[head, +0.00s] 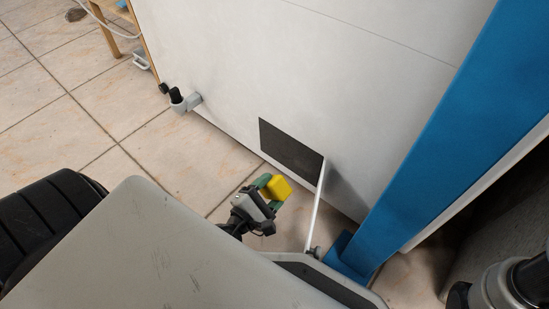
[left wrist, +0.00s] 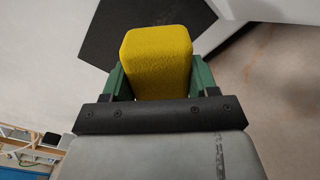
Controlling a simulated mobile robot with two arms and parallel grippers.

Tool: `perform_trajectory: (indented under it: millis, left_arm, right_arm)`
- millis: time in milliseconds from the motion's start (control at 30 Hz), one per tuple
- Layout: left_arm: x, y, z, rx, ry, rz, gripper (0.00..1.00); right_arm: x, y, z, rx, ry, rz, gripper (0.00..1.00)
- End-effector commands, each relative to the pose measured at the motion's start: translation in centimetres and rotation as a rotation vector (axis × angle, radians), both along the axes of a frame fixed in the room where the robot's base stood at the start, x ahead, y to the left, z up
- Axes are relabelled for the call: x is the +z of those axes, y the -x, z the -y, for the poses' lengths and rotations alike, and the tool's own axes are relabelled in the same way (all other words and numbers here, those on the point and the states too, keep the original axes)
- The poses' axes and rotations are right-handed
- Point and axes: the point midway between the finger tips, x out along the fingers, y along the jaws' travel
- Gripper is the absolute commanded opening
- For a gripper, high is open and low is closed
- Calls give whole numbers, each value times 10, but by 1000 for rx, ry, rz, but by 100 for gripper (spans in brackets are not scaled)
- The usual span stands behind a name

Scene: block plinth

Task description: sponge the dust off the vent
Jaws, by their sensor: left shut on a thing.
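The yellow sponge (head: 279,187) is held between the green fingers of my left gripper (head: 269,191), low in front of the white wall. The left wrist view shows the sponge (left wrist: 157,62) upright and squeezed between both fingers of the left gripper (left wrist: 158,80). The vent looks like a dark rectangle (head: 290,147) low on the white wall; it also shows behind the sponge in the left wrist view (left wrist: 105,30). The sponge appears just in front of the vent; I cannot tell whether they touch. Dust is too fine to make out. My right gripper is not in view.
A thin white panel (head: 315,205) stands out beside the vent's right edge. A blue post (head: 430,140) rises at the right. A grey pipe fitting (head: 186,101) sits at the wall's left corner. Tiled floor (head: 75,120) lies open at the left.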

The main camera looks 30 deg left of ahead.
Motion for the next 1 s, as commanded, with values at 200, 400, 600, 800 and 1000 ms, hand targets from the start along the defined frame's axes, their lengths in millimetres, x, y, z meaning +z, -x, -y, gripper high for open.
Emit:
perform_trajectory:
  millis: [200,400,600,800,1000]
  left_arm:
    - [1,-22,3,1,1,3,37]
    - [0,-42,6,2,1,2,37]
    - [0,-52,7,1,-1,1,37]
    - [0,-55,8,1,0,1,37]
    - [0,-55,8,1,0,1,37]
  right_arm:
    - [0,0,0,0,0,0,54]
    - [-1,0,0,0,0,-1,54]
    - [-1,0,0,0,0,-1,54]
    - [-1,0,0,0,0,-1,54]
    - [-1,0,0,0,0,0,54]
